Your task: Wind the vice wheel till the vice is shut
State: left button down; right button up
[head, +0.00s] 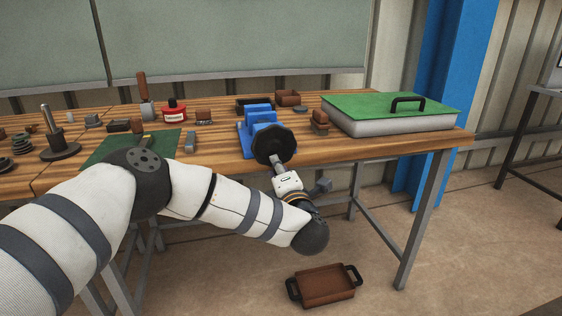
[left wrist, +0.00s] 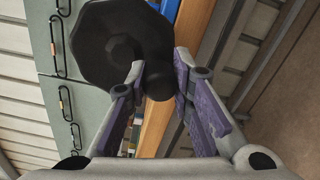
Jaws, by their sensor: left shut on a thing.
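The blue vice (head: 259,113) stands near the front edge of the wooden bench. Its dark, many-sided wheel (head: 272,143) faces the front and hides part of the vice. I cannot tell how wide the gap between its jaws is. My left gripper (head: 280,165) comes from below and in front of the wheel. In the left wrist view, the wheel (left wrist: 112,42) fills the upper left and its round dark handle (left wrist: 159,84) lies between the fingers of my left gripper (left wrist: 160,74). The gripper is shut on this handle. My right gripper is out of view.
A green-topped case (head: 385,110) with a black handle lies right of the vice. Small blocks, a red tin (head: 173,110) and a green mat (head: 105,148) are on the bench (head: 220,153) to the left. A brown tray (head: 324,287) lies on the floor.

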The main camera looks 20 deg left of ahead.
aim_at(260, 155)
pick_arm(q)
jog(key=m, duration=0.1)
jog(key=m+p, duration=0.1)
jog(key=a+m, duration=0.1)
jog(key=shift+s+r+m+p, duration=0.35)
jog(key=shift+r+m, duration=0.05)
jog(key=m, duration=0.2)
jog(key=p, duration=0.1)
jog(key=shift+s+a+r+m, duration=0.25)
jog(key=shift+a+m, duration=0.1)
jog(key=shift+m, duration=0.05)
jog(key=m, duration=0.2)
jog(key=m+p, duration=0.1)
jog(key=shift+s+a+r, duration=0.2)
jog(key=shift+a+r, duration=0.05)
jog(key=shift+a, duration=0.15)
jog(key=shift+s+a+r+m+p, duration=0.1)
jog(key=shift+r+m+p, duration=0.1)
jog(key=shift+m, duration=0.6)
jog(key=shift+s+a+r+m+p, duration=0.1)
jog(key=shift+m+p, duration=0.05)
jog(key=shift+m, duration=0.65)
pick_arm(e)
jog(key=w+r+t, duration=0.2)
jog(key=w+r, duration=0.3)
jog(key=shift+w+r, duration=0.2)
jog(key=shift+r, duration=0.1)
pick_arm(q)
jog(key=c, duration=1.4)
grip_release()
